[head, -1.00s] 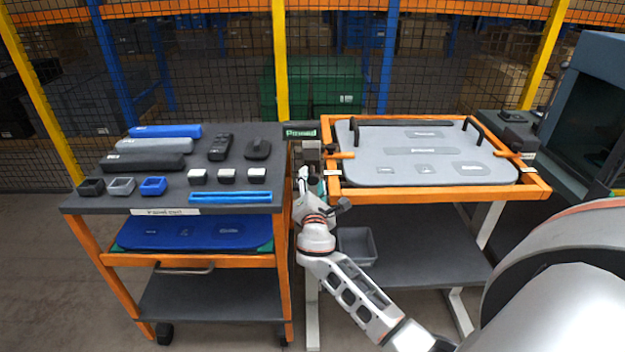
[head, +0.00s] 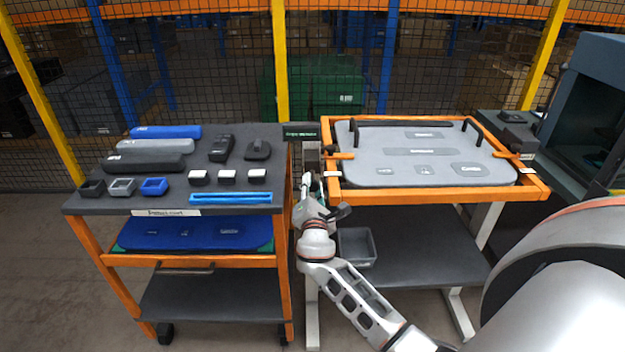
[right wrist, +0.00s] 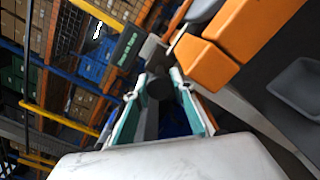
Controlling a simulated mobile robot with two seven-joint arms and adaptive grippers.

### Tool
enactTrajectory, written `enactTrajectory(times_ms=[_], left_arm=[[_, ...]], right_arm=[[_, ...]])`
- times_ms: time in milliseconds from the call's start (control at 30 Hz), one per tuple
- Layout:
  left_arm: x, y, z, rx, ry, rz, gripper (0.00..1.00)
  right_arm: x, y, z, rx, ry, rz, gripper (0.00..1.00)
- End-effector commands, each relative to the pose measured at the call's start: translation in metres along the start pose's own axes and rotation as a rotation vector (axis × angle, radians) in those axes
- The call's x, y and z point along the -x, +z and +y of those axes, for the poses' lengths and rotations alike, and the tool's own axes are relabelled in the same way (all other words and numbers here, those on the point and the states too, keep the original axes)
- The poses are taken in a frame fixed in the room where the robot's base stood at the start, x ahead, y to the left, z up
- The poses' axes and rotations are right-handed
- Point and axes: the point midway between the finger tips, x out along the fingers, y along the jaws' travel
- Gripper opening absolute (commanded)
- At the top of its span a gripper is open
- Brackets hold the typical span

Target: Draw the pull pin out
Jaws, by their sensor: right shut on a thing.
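My right gripper (head: 307,182) is in the gap between the left cart and the orange-framed stand, just below a dark post (head: 311,157). In the right wrist view its two teal-lined fingers (right wrist: 160,98) are closed on a dark round knob (right wrist: 159,87), which I take to be the pull pin. The pin's shaft is hidden, so I cannot tell how far it is out. A small dark sign (head: 300,132) tops the post; its lettering is too small to read surely. My left gripper is not in view.
The left cart (head: 130,207) carries several trays, blocks and small boxes. The orange-framed stand (head: 440,195) holds a grey board (head: 360,172), with a grey bin (head: 356,247) on its lower shelf. A wire fence runs behind. A dark cabinet (head: 590,110) stands right.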

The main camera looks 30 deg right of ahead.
Motion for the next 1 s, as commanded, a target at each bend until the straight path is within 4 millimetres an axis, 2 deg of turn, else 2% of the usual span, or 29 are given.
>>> enactTrajectory(times_ms=[67,300,333,400,767,867,1000], left_arm=[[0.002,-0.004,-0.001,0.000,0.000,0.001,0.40],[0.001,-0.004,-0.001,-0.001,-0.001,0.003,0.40],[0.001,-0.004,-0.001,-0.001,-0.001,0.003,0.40],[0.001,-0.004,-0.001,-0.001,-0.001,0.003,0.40],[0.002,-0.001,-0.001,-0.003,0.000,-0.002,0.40],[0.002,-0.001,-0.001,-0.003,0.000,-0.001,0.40],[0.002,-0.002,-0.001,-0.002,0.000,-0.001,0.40]], right_arm=[[0.008,0.000,0.000,-0.001,-0.002,0.001,0.00],[0.009,-0.001,-0.001,0.001,-0.002,0.002,0.00],[0.009,-0.001,-0.001,0.001,-0.002,0.002,0.29],[0.009,-0.001,-0.001,0.001,-0.002,0.002,0.42],[0.010,0.000,0.000,0.000,-0.001,0.001,0.42],[0.018,-0.001,-0.001,0.000,-0.002,0.002,0.42],[0.042,-0.002,-0.001,0.000,-0.001,0.004,0.42]])
